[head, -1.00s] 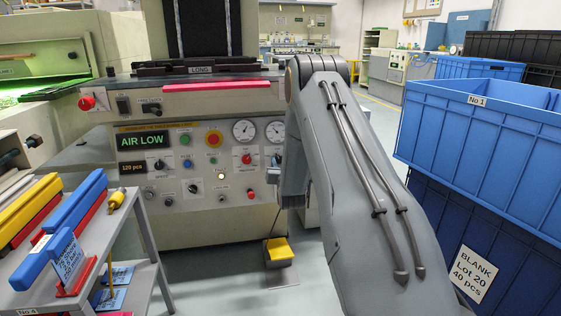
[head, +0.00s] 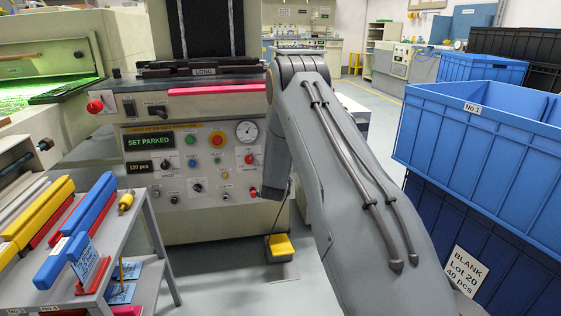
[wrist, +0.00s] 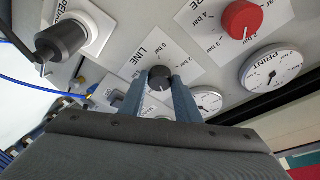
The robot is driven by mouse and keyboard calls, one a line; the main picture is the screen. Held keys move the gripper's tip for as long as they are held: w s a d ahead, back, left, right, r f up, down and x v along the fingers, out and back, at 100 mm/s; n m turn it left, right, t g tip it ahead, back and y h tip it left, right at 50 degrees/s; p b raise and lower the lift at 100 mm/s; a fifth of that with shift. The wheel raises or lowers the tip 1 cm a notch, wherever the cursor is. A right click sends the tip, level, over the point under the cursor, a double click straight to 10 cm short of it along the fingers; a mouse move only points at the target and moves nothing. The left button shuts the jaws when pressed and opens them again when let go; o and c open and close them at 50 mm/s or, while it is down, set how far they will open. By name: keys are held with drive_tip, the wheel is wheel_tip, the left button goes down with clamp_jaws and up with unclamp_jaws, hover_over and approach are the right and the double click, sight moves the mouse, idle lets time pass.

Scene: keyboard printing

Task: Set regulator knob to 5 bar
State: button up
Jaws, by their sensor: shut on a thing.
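In the wrist view a black knob (wrist: 160,78) sits on a white plate marked LINE, with small bar marks around it. My gripper (wrist: 160,88) has its two blue fingers on either side of this knob and is shut on it. The fingers cover part of the plate, and I cannot read which mark the knob points to. In the head view the gripper and this knob are hidden behind my arm. The machine's display (head: 149,142) reads SET PARKED.
A red knob (wrist: 242,19) with bar marks, a PRINT gauge (wrist: 271,70) and another gauge (wrist: 207,100) are close by. A black PEDAL connector (wrist: 60,40) sticks out at left. Blue crates (head: 480,140) stand right of my arm; a rack (head: 150,235) stands left.

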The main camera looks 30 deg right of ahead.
drive_tip(key=shift+m, duration=0.5)
drive_tip(key=o, duration=1)
drive_tip(key=shift+o, duration=0.2)
drive_tip(key=p+v, duration=0.2)
drive_tip(key=v, duration=0.5)
drive_tip(key=shift+s+a, duration=0.2)
drive_tip(key=shift+s, duration=0.1)
drive_tip(key=shift+r, duration=0.1)
